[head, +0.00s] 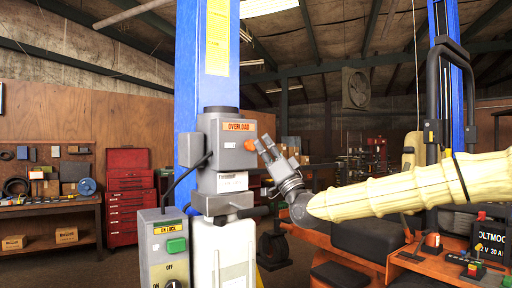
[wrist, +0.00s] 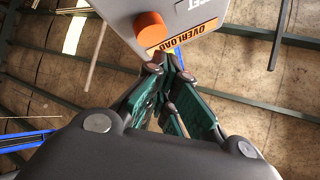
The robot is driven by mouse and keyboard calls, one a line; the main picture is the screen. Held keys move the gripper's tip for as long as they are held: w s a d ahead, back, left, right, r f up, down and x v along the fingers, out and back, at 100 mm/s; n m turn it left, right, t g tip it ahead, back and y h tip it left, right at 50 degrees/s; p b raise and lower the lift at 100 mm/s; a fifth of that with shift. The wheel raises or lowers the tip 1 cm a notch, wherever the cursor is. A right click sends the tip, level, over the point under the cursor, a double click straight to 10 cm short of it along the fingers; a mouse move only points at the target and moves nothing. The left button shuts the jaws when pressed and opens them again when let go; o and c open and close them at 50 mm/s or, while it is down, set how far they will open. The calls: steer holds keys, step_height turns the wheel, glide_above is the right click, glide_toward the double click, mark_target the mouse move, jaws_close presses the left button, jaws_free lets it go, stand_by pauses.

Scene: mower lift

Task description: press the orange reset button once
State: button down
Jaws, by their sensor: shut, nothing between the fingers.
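The orange reset button (head: 250,145) sticks out of the grey overload box (head: 229,157) on the blue lift column, below an orange OVERLOAD label (head: 238,126). In the wrist view the round orange button (wrist: 150,27) stands on the pale box face beside the label. My gripper (head: 264,142) is shut and empty, with its fingertips just right of the button in the head view. In the wrist view my fingertips (wrist: 165,62) lie a little below and right of the button, close to the box. They look apart from the button, but the exact gap is hard to tell.
A grey control box (head: 165,250) with a green button (head: 176,245) and a dial stands at lower left. A black cable loops from it to the overload box. A red tool chest (head: 128,195) and workbench stand behind. The orange mower (head: 345,240) is at right, below my arm.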

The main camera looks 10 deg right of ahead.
steer(key=shift+w, duration=0.2)
steer(key=shift+s, duration=0.15)
stand_by(0.5)
steer(key=shift+s+d+b, duration=0.25)
steer(key=shift+s+b, duration=0.4)
steer(key=shift+s, duration=0.2)
steer(key=s, duration=0.1)
steer(key=s+d+b, duration=0.1)
steer(key=s, duration=0.1)
steer(key=s+b, duration=0.1)
steer(key=shift+s+d, duration=0.35)
steer(key=shift+d, duration=0.05)
stand_by(0.7)
